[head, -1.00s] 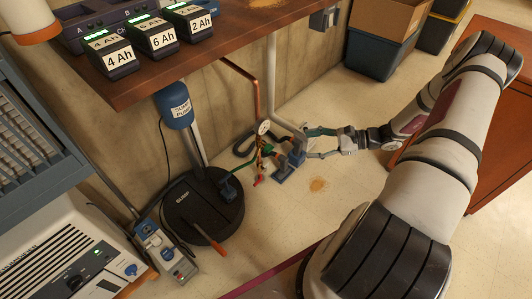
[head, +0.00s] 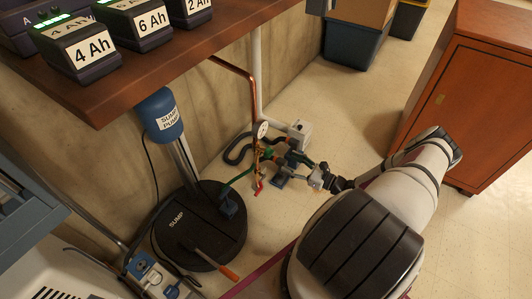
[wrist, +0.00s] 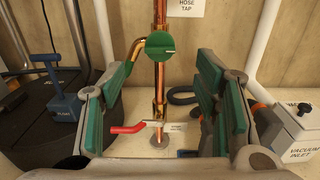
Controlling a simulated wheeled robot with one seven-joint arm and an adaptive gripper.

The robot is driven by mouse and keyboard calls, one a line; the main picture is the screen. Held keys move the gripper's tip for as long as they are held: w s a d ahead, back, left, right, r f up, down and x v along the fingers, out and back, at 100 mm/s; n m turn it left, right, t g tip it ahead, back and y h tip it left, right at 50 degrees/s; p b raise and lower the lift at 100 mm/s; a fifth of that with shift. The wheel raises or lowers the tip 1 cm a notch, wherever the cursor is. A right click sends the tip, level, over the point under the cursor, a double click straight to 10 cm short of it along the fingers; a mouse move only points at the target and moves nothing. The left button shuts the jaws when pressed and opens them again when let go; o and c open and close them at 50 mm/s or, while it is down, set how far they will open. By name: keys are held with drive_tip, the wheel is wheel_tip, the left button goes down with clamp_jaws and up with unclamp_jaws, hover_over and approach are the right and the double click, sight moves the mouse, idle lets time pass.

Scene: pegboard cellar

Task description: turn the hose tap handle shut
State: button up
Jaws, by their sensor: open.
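A round green handle (wrist: 157,46) with a pale mark sits on a vertical copper pipe in the wrist view, nearest a HOSE TAP sign (wrist: 185,7). A bent copper branch leaves it to the left. Lower on the pipe a red lever (wrist: 128,129) points left, with a small white tag beside it; it also shows in the head view (head: 258,187). My gripper (wrist: 163,76) is open and empty, its green-padded fingers standing left and right of the pipe in the picture, apart from both handles.
A black sump lid (head: 198,225) with a blue pump (head: 160,115) is left of the pipe. A grey vacuum inlet box (wrist: 298,128) stands close on the right. A workbench with battery packs (head: 140,25) overhangs at upper left. A wooden cabinet (head: 480,100) is at right. Floor between is clear.

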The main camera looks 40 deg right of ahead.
sight(272, 154)
drive_tip(key=b+x, duration=0.3)
drive_tip(key=x, duration=0.7)
drive_tip(key=shift+w+a, duration=0.15)
drive_tip(key=shift+w, duration=0.25)
drive_tip(key=c, duration=1.1)
